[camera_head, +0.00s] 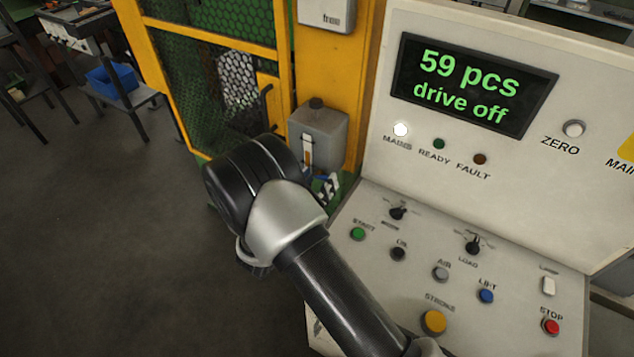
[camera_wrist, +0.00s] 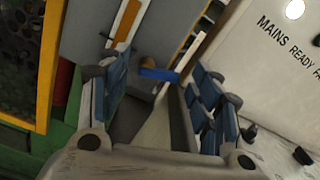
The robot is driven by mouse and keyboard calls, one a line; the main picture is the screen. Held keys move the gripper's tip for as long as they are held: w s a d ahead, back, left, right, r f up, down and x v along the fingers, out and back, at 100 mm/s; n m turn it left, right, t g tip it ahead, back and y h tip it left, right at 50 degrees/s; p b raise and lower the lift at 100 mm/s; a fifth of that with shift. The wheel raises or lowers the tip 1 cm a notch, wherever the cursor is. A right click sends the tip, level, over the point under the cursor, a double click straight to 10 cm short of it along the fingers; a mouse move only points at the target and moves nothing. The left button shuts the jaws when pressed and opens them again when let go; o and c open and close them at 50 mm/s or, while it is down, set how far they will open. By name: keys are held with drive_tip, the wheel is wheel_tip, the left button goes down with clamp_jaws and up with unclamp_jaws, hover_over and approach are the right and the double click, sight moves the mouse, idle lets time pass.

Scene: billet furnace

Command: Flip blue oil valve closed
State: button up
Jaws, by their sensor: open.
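The blue oil valve (camera_wrist: 158,73) shows in the wrist view as a short blue lever below the grey oil tank. It lies ahead of my gripper (camera_wrist: 160,90), in the gap between the two blue-padded fingers. The fingers are spread and nothing is clamped between them. In the head view the grey oil tank (camera_head: 318,135) with its sight strip hangs on the yellow post. My gripper (camera_head: 328,188) is just below the tank there, mostly hidden behind my wrist. The valve is too covered to make out clearly in the head view.
The control console (camera_head: 440,285) with knobs and buttons stands close to the right of my gripper. Its display (camera_head: 470,85) reads "59 pcs drive off". A yellow-framed mesh guard (camera_head: 215,75) is at the left. The floor at the lower left is clear.

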drive_tip(key=shift+c, duration=0.4)
drive_tip(key=c, duration=1)
drive_tip(key=shift+f+m+b, duration=0.15)
drive_tip(key=shift+m+b, duration=0.45)
drive_tip(key=shift+m, duration=0.25)
drive_tip(key=shift+f+m+b, duration=0.15)
drive_tip(key=shift+m+b, duration=0.4)
drive_tip(key=shift+m, duration=0.3)
drive_tip(key=o, duration=1.1)
drive_tip(key=shift+s, duration=0.1)
